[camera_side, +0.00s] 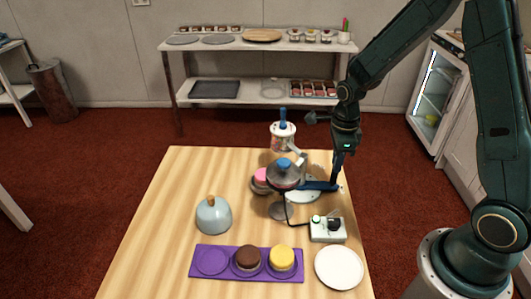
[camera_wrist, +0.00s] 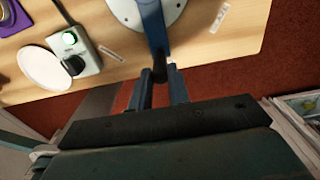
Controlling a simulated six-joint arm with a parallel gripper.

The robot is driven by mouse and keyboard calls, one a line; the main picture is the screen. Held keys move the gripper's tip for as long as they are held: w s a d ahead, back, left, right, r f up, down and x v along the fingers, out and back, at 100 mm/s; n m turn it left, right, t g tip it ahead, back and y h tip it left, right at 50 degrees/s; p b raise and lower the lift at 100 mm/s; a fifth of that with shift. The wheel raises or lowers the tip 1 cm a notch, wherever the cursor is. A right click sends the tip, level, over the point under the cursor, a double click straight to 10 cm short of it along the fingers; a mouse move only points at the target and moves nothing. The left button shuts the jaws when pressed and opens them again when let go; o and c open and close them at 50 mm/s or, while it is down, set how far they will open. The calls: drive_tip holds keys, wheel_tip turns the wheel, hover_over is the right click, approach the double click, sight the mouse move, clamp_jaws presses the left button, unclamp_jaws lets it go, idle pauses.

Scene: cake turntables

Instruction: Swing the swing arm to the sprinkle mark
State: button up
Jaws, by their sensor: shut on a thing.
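The swing arm (camera_side: 318,186) is a blue bar low over a white round base (camera_side: 303,196) at the table's right side. In the wrist view the bar (camera_wrist: 153,28) runs down from the white base (camera_wrist: 128,10) to a dark end piece (camera_wrist: 159,73). My gripper (camera_side: 336,183) is at the bar's outer end. In the wrist view my gripper (camera_wrist: 160,90) is shut on that end piece, with one blue finger on each side. Small pale labels lie on the table, one right of the bar (camera_wrist: 220,18) and one left (camera_wrist: 110,53); I cannot read which is the sprinkle mark.
A control box (camera_side: 328,229) with a green button and black knob stands in front of the base. A white plate (camera_side: 339,267) and purple tray (camera_side: 213,275) are at the front.

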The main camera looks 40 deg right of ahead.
drive_tip(key=shift+s+a, duration=0.6)
drive_tip(key=shift+a, duration=0.25)
drive_tip(key=shift+s+a, duration=0.3)
drive_tip(key=shift+a, duration=0.35)
drive_tip(key=shift+s+a, duration=0.3)
drive_tip(key=shift+a, duration=0.35)
drive_tip(key=shift+s+a, duration=0.1)
drive_tip(key=shift+a, duration=0.1)
drive_tip(key=shift+s+a, duration=0.15)
drive_tip(key=shift+a, duration=1.1)
